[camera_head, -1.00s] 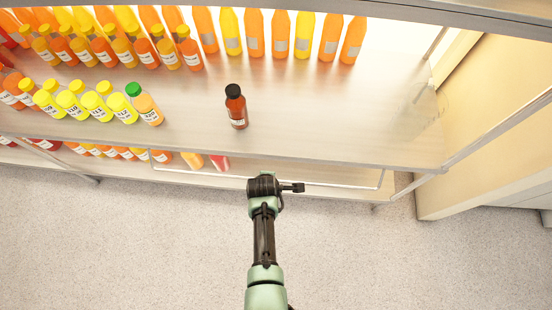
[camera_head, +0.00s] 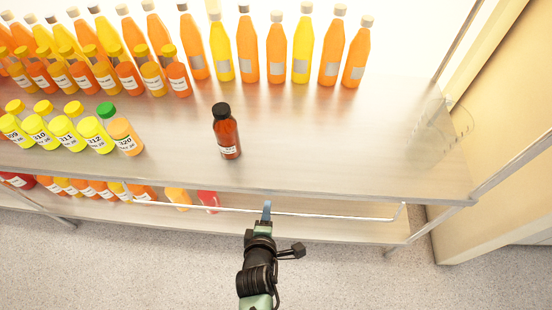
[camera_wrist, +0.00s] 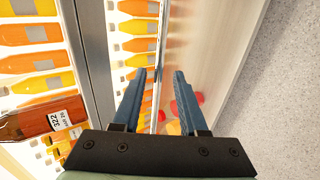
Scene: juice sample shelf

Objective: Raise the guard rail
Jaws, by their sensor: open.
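The guard rail (camera_head: 330,216) is a thin metal bar running across the front of the shelf, just below the front edge of the upper board, with a bent end at the right. My gripper (camera_head: 266,207) is at the rail, near its middle, with blue fingers pointing towards the shelf. In the wrist view my gripper (camera_wrist: 162,72) is open, with one blue finger on each side of the thin rail (camera_wrist: 161,45). It looks to run between the fingers; I cannot tell whether either finger touches it.
A dark-capped red-brown bottle (camera_head: 226,132) stands alone on the upper board (camera_head: 330,150). Rows of orange and yellow bottles (camera_head: 278,50) stand behind and left. More bottles, including a red one (camera_head: 208,201), are on the lower board. A wall panel (camera_head: 500,140) is at right.

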